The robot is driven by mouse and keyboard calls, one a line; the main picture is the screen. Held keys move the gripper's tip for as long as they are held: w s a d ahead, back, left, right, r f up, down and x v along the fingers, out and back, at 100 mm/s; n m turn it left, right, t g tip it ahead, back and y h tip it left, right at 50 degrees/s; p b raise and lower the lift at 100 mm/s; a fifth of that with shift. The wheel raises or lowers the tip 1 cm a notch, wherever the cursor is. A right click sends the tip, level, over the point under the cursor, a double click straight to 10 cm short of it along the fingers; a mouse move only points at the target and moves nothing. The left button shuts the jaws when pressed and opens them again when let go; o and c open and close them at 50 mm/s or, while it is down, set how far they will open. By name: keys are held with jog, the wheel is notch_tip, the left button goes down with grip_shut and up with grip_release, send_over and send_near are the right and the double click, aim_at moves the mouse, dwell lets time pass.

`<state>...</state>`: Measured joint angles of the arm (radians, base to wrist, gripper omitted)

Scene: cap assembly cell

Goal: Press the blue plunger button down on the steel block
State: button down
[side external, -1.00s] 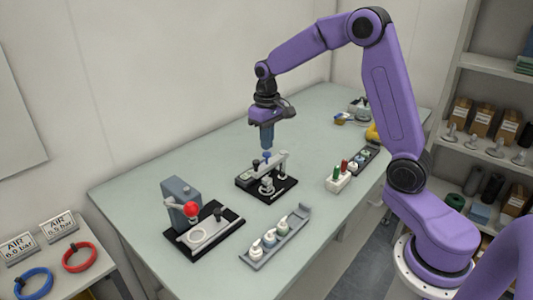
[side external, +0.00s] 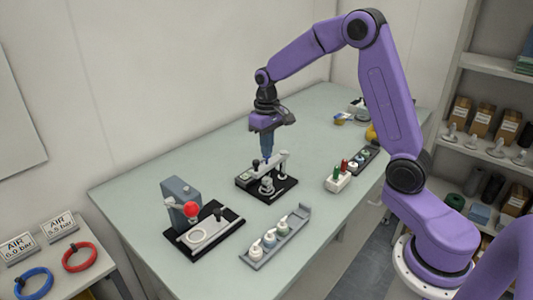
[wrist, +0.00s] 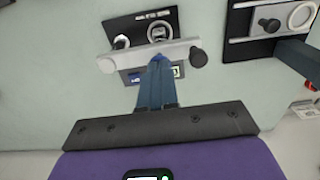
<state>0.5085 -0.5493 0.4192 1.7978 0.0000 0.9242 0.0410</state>
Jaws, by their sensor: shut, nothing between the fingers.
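The steel block (side external: 279,161) is a light grey bar on a black base (side external: 285,191) near the middle of the table. In the wrist view the bar (wrist: 125,58) runs crosswise, with a black knob (wrist: 198,57) at its right end. My gripper (side external: 266,157) points straight down over the bar, its blue-grey fingers shut and empty. In the wrist view the fingertips (wrist: 158,62) meet the small blue plunger button (wrist: 158,57), which is mostly hidden behind them. They look to be touching its top; how far down it sits I cannot tell.
A fixture with a red ball (side external: 192,210) stands at the left front. A grey tray with several white-based parts (side external: 256,252) lies in front. A white holder with red and green pegs (side external: 339,182) and a dark tray (side external: 365,158) are to the right. The table's back left is clear.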

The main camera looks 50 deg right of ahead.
jog(key=shift+f, duration=1.1)
jog(key=shift+r, duration=0.1)
dwell(0.5)
jog(key=shift+r, duration=1.45)
jog(key=shift+r, duration=0.1)
jog(key=shift+r, duration=2.4)
